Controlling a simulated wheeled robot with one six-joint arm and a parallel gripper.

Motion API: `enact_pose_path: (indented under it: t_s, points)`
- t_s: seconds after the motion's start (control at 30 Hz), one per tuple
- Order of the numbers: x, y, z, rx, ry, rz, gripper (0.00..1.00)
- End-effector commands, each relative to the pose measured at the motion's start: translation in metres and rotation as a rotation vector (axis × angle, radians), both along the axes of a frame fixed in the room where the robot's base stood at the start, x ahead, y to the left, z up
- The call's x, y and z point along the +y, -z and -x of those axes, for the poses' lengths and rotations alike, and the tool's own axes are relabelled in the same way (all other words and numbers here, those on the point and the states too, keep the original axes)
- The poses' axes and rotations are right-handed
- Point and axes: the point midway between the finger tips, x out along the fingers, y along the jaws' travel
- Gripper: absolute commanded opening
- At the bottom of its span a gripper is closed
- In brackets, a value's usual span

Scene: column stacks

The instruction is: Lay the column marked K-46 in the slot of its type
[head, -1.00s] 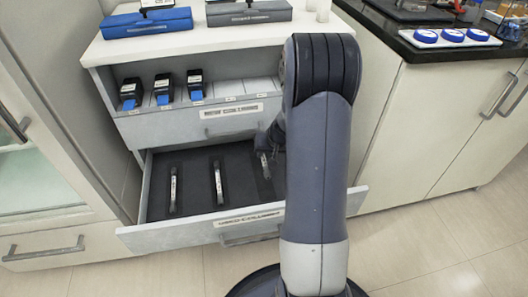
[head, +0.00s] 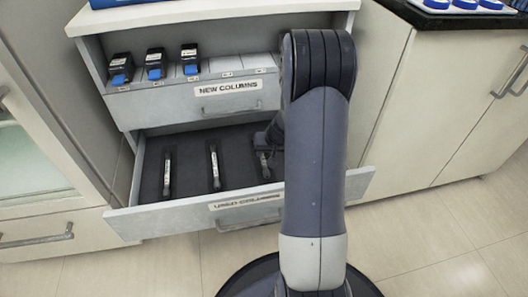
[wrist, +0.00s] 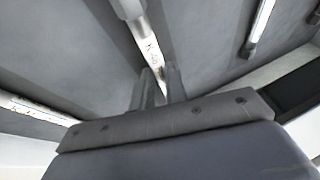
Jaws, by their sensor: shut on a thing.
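My gripper (wrist: 158,88) is shut on a slim pale column (wrist: 148,42) with a white label. The label's marking starts with K and is only partly readable. In the head view the held column (head: 265,164) is at the right of the open lower drawer (head: 238,175), labelled used columns. I cannot tell whether it touches the dark drawer floor. Two other columns lie in that drawer, one at the left (head: 168,174) and one in the middle (head: 214,168). My arm hides the drawer's right part.
Above is a tray labelled new columns (head: 228,89), with three dark-and-blue boxed items (head: 155,65) at its left and empty places at its right. A counter with blue-topped round things (head: 465,4) stands at the right. The floor in front is clear.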

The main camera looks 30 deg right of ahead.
Motion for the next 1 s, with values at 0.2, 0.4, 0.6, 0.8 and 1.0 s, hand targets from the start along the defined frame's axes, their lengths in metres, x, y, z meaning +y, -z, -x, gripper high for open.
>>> enact_pose_path:
  t_s: [0.2,0.4,0.6,0.8,1.0]
  points:
    - [-0.0002,0.0066,-0.0004,-0.001,-0.001,0.001,0.0]
    - [-0.0002,0.0059,-0.0004,-0.001,-0.001,0.001,0.0]
    - [-0.0002,0.0067,-0.0004,-0.001,-0.001,0.001,0.0]
    - [-0.0002,0.0094,-0.0003,-0.001,-0.001,0.001,0.0]
    - [-0.0002,0.0118,-0.0004,-0.001,-0.001,0.001,0.0]
